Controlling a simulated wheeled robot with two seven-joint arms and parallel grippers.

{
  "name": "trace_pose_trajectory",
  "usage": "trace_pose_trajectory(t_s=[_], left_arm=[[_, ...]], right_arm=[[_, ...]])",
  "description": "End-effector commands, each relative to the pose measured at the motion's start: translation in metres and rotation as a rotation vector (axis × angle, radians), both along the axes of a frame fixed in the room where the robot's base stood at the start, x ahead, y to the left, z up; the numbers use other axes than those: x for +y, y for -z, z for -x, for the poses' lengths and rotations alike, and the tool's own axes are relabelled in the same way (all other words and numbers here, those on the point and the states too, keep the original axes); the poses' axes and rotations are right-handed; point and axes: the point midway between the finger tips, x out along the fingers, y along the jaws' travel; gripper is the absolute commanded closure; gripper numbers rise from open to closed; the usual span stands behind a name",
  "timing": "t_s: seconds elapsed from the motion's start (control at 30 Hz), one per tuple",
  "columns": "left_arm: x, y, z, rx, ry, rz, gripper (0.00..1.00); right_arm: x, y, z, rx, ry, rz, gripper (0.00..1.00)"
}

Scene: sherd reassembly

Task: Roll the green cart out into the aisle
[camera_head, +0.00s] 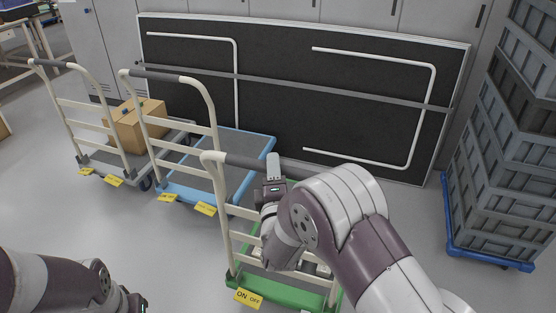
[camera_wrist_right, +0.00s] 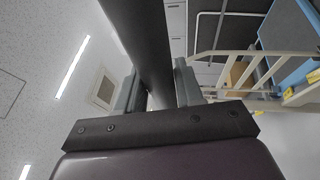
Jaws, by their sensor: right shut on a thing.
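The green cart (camera_head: 285,291) stands at the lower middle of the head view, with a cream upright frame and a dark grip bar across its top. A yellow ON/OFF tag (camera_head: 248,298) sits at its near left edge. My right gripper (camera_head: 274,163) is shut on the cart's dark handle bar (camera_head: 240,160), near its middle. In the right wrist view the bar (camera_wrist_right: 146,40) runs between the two fingers (camera_wrist_right: 158,92). My right arm hides much of the cart's deck. My left arm shows at the lower left, with only part of its gripper (camera_head: 138,304) in view; its fingers are cut off.
A blue cart (camera_head: 240,150) stands left of the green one, close to it. A grey cart (camera_head: 82,150) carrying a cardboard box (camera_head: 139,124) is further left. A black folded table (camera_head: 290,80) leans behind. Stacked grey crates (camera_head: 500,180) stand right on a blue dolly (camera_head: 465,250).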

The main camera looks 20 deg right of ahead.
Motion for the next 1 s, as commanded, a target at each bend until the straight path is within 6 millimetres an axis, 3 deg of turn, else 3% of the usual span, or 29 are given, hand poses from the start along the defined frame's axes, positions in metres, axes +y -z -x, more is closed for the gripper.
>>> trace_pose_trajectory(t_s=[0.4,0.43,0.5,0.83,1.0], left_arm=[[0.000,-0.001,0.000,0.000,0.000,0.000,0.57],[0.000,-0.001,0.000,0.000,0.000,0.000,0.57],[0.000,-0.001,0.000,0.000,0.000,0.000,0.57],[0.000,-0.001,0.000,0.000,0.000,0.000,0.57],[0.000,-0.004,0.000,0.000,0.000,0.000,0.57]], right_arm=[[0.002,0.000,0.004,-0.001,0.002,-0.002,1.00],[0.002,0.000,0.004,-0.001,0.002,-0.002,0.60],[0.003,0.000,0.004,-0.001,0.002,-0.002,0.43],[0.004,0.001,0.010,0.000,0.000,-0.002,0.43],[0.012,0.008,0.046,0.003,-0.003,-0.001,0.43]])
